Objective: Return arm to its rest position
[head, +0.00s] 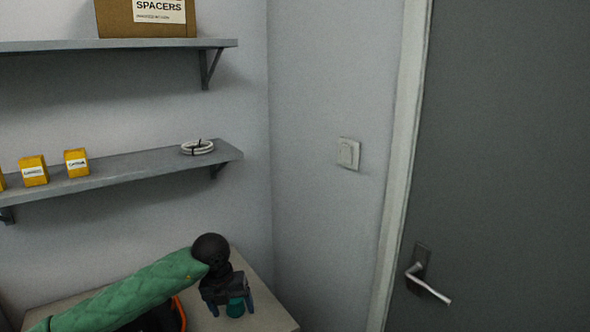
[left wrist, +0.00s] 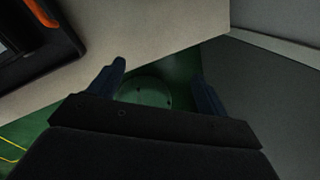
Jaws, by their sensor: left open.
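My left arm, in a green sleeve, comes in from the lower left of the head view. The left wrist view also shows the open gripper (left wrist: 158,72). A round green-teal piece (head: 236,306) shows between the fingers; I cannot tell whether it is part of the gripper. No held object is clear between the fingertips. My right gripper is in neither view.
A black case with orange trim (left wrist: 45,35) lies on the table, partly behind my arm in the head view. Wall shelves (head: 130,172) hold yellow boxes (head: 76,162), a white cable coil (head: 197,147) and a cardboard box (head: 120,22). A grey door (head: 500,150) stands right.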

